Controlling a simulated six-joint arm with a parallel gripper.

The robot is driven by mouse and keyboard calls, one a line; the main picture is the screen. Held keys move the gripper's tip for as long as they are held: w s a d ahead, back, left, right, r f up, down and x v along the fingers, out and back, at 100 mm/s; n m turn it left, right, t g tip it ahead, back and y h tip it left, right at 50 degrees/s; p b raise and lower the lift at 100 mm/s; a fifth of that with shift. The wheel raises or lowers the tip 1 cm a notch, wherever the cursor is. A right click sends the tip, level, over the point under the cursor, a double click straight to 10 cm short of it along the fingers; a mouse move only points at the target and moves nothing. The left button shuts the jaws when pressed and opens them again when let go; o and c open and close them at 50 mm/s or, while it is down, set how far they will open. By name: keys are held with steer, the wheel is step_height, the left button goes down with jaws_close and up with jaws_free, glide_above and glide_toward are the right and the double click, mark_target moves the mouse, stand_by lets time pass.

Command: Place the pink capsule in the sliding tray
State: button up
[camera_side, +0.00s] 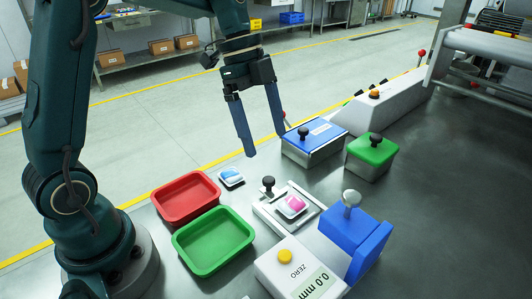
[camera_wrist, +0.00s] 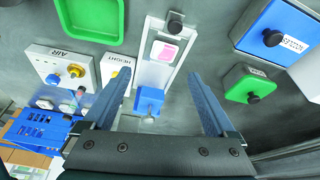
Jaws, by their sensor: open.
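The pink capsule (camera_side: 292,205), a pink piece in a pale pack, lies in a grey metal slide (camera_side: 262,207) with a black knob (camera_side: 268,184), which looks like the sliding tray. In the wrist view the pink capsule (camera_wrist: 166,50) shows on the pale slide (camera_wrist: 152,72), ahead of my fingers. My gripper (camera_side: 266,145) is open with nothing between its fingers. It hangs above the bench, behind the slide in the side view. My gripper's fingers (camera_wrist: 160,75) spread either side of the slide's near end in the wrist view.
A blue-and-white pack (camera_side: 231,175) lies near empty red (camera_side: 186,197) and green (camera_side: 212,240) trays. Blue (camera_side: 313,140) and green (camera_side: 372,155) lidded boxes stand behind. A blue block with a grey knob (camera_side: 352,235) and a white gauge box (camera_side: 295,272) crowd the slide's front.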

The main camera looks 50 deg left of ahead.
steer(key=s+n+t+y, duration=0.3)
steer(key=s+n+t, duration=0.2)
steer(key=s+n, duration=0.9)
steer(key=shift+r+n+y, duration=0.35)
steer(key=shift+n+y, duration=0.05)
steer(key=shift+n, duration=0.5)
steer(key=shift+s+d, duration=0.1)
